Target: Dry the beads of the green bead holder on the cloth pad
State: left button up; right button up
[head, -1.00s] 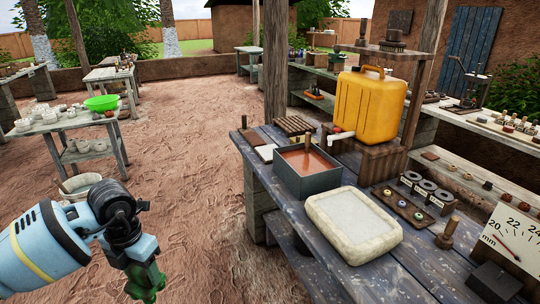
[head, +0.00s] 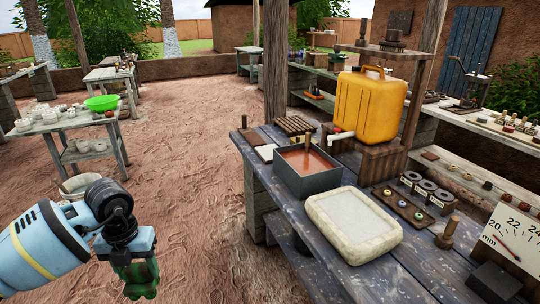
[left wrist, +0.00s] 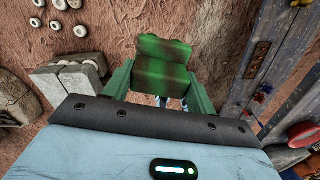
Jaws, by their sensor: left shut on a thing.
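My left gripper (head: 136,268) is shut on the green bead holder (left wrist: 163,62), a green block with brownish smears, held between the two fingers in the left wrist view. In the head view the holder (head: 138,282) hangs below the gripper, over the dirt floor left of the bench. Small pale bits show under the holder in the wrist view; I cannot tell whether they are its beads. The cloth pad (head: 352,226), a cream slab with a paler top, lies on the bench to the right, well apart from the gripper. My right gripper is not in view.
A dark tub of reddish-brown liquid (head: 306,172) stands behind the pad. A yellow jerrycan (head: 372,108) with a tap sits on a wooden stand. A bead tray (head: 404,204), a wooden peg (head: 447,234) and a dial board (head: 513,240) stand right of the pad.

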pick_arm(q)
jog(key=shift+s+d+f+m, duration=0.25)
jog(key=shift+f+m, duration=0.1)
jog(key=shift+m, duration=0.45)
jog(key=s+d+f+m, duration=0.4)
jog(key=s+f+m, duration=0.2)
jog(key=m, duration=1.2)
jog(key=s+d+f+m, duration=0.4)
jog(key=s+f+m, duration=0.2)
jog(key=m, duration=1.2)
jog(key=shift+s, duration=1.05)
jog(key=shift+w+d, duration=0.1)
